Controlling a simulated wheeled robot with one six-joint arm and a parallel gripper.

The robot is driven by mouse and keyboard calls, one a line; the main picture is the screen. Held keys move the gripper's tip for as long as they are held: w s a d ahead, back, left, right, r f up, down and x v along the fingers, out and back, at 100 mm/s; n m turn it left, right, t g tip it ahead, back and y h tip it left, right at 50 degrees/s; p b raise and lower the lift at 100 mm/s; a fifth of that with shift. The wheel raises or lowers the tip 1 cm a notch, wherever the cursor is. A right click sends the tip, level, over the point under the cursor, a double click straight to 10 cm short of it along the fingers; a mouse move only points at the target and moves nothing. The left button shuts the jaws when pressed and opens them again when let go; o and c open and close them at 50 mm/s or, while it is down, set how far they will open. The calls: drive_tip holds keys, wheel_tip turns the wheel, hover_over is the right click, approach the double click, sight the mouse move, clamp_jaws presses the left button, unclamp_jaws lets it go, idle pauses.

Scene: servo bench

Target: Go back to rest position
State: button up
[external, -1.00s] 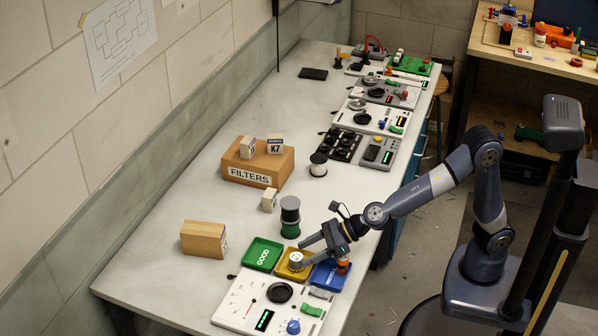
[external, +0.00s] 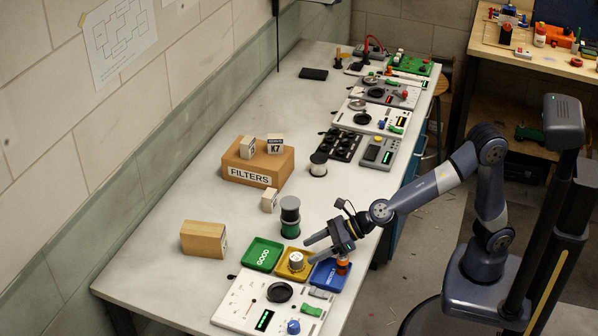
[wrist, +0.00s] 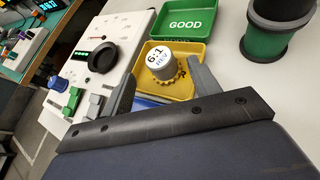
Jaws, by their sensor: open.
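My gripper (external: 313,247) is open and empty, raised just above the yellow and blue trays in the external view. In the wrist view, its two fingers (wrist: 160,88) stand apart, with a silver cylinder (wrist: 158,58) marked "6:1 REV" showing beyond them. That cylinder, with a yellow gear-like base, sits in the yellow tray (wrist: 183,84). It also shows in the external view (external: 296,261). Whether a finger touches the tray cannot be told.
A green tray (external: 262,254) marked GOOD and a blue tray (external: 329,277) holding an orange part (external: 343,266) flank the yellow one. A white test panel (external: 262,306) lies in front. Stacked spools (external: 290,217) and a FILTERS box (external: 257,164) stand behind.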

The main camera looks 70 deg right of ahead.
sight(301, 256)
drive_tip(key=x, duration=0.4)
drive_tip(key=shift+w+a+f+b, duration=0.15)
drive_tip(key=shift+w+f+b, duration=0.05)
drive_tip(key=shift+f+b, duration=0.1)
wheel_tip(301, 256, up, 4)
drive_tip(key=p, duration=0.3)
drive_tip(key=shift+s+f, duration=0.1)
drive_tip(key=shift+f, duration=0.05)
wheel_tip(301, 256, up, 7)
drive_tip(key=p, duration=0.8)
drive_tip(key=w+d+m+t+h+p, duration=0.2)
drive_tip(key=d+m+h, duration=0.5)
drive_tip(key=d, duration=1.9)
drive_tip(key=shift+w+f+m, duration=0.2)
drive_tip(key=shift+w+m, duration=0.3)
drive_tip(key=shift+w, duration=0.25)
